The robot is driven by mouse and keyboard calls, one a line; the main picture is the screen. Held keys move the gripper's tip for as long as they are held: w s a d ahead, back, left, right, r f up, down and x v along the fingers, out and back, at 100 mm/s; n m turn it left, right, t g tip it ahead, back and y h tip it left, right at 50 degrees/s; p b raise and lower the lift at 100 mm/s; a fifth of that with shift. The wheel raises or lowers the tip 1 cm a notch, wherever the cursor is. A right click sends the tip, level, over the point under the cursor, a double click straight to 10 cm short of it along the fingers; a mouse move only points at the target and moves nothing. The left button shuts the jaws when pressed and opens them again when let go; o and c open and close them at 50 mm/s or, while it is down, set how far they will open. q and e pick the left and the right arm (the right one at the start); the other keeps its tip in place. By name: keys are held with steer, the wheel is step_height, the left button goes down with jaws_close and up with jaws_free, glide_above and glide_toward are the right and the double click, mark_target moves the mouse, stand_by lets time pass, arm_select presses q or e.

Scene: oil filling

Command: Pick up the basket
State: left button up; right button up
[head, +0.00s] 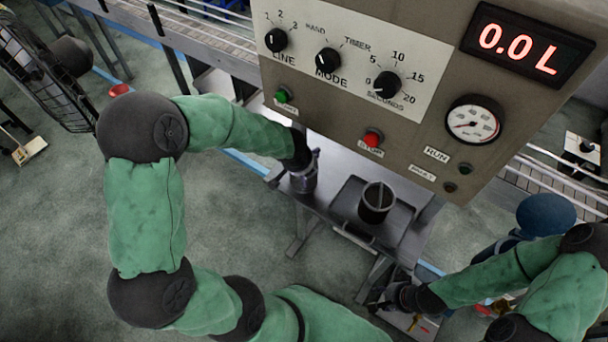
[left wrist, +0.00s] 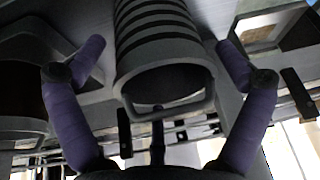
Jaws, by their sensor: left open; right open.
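A dark round container (head: 376,202) with a bar across its open top stands on the metal stand below the control panel; I cannot tell whether it is the basket. My left gripper (head: 305,180) is to its left, apart from it, below the panel. In the left wrist view the left gripper's purple fingers (left wrist: 157,95) are spread wide. A grey ribbed cylinder (left wrist: 163,40) with an open, squared rim lies between them in the picture, with gaps on both sides. My right gripper (head: 378,304) is open, low at the lower right, beside the stand. Its fingertips are small and dark.
The control panel (head: 400,130) with knobs, a gauge and a red 0.0 L display overhangs the stand. A dark tray (head: 345,205) surrounds the container. A conveyor (head: 205,35) runs behind. A caged fan (head: 45,70) stands at left. The green floor at left is mostly clear.

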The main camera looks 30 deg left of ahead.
arm_select(q)
steer(key=shift+x, duration=1)
steer(key=c, duration=1)
steer(key=shift+r, duration=0.85)
steer(key=s+d+r+p, duration=0.2)
steer(key=s+r+p, duration=0.1)
steer(key=s+r, duration=0.8)
steer(key=s, duration=0.2)
steer(key=shift+s+d+r+p, duration=0.2)
steer(key=shift+s+d+p, duration=0.05)
steer(key=shift+s+p, duration=0.1)
